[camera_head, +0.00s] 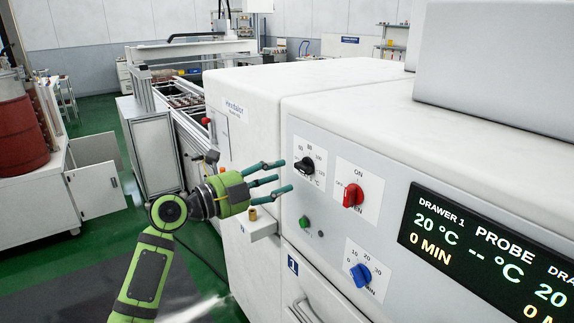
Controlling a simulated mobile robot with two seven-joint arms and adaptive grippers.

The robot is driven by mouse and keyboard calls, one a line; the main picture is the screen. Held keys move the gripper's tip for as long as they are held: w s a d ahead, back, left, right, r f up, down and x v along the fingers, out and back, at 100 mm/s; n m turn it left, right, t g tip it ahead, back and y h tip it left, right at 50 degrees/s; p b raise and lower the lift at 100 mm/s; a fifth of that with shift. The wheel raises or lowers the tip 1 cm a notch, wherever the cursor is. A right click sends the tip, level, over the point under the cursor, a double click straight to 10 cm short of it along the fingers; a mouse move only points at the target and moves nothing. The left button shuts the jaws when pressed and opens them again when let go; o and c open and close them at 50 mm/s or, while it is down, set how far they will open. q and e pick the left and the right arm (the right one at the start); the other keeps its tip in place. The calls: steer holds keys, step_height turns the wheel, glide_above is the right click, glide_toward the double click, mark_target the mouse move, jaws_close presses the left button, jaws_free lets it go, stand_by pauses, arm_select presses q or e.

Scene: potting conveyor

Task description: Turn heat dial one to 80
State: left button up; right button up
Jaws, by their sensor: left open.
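The black dial (304,166), on a white plate with numbers and a °C mark, sits at the upper left of the cabinet's front panel. I cannot read where its pointer stands. My left gripper (283,177) is open and empty, its teal fingers pointing right toward the panel just left of and below the black dial. I cannot tell whether a fingertip touches anything. The display (480,250) reads "DRAWER 1", 20 °C and 0 MIN. My right gripper is not in view.
A red switch (352,195) marked ON is right of the black dial. A blue dial (361,275) is below it. A green button (304,222) and a small ledge (263,226) lie below the gripper. A conveyor and a red barrel (22,115) stand behind at left.

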mark_target(299, 170)
arm_select(q)
steer(key=p+x, duration=0.2)
steer(key=x, duration=0.2)
steer(key=shift+s+d+r, duration=0.15)
steer(key=shift+d+r, duration=0.05)
steer(key=shift+w+d+f, duration=0.1)
steer(key=shift+w+d, duration=0.05)
steer(key=shift+w, duration=0.15)
steer(key=shift+w+d+f, duration=0.1)
steer(key=shift+w, duration=0.05)
jaws_close()
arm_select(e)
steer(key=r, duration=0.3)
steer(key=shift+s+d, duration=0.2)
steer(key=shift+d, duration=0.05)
